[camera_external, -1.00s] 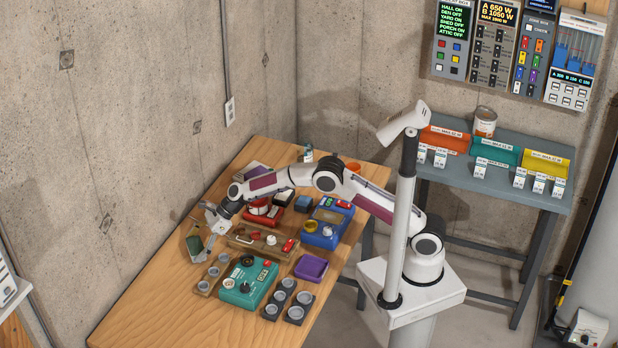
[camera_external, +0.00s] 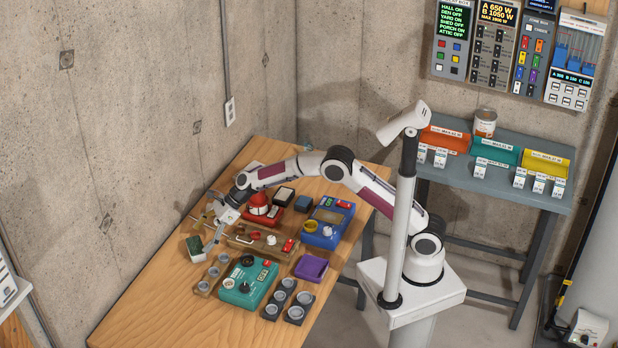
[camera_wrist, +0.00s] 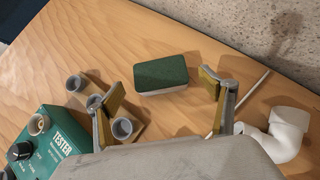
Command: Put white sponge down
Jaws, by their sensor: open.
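The sponge (camera_external: 195,249) lies flat on the wooden table near its left edge, clear of everything around it. In the wrist view the sponge (camera_wrist: 162,72) shows a dark green top and a thin whitish lower layer. My gripper (camera_external: 203,234) is open and empty, above and a little right of the sponge in the external view. In the wrist view its spread fingers (camera_wrist: 162,88) stand either side of the sponge's position, with gaps to it.
A teal tester box (camera_external: 249,283) and a block with grey cups (camera_wrist: 122,128) stand near the sponge. A white pipe elbow (camera_wrist: 281,132) and a thin rod lie on the other side. The table's front left (camera_external: 150,310) is bare.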

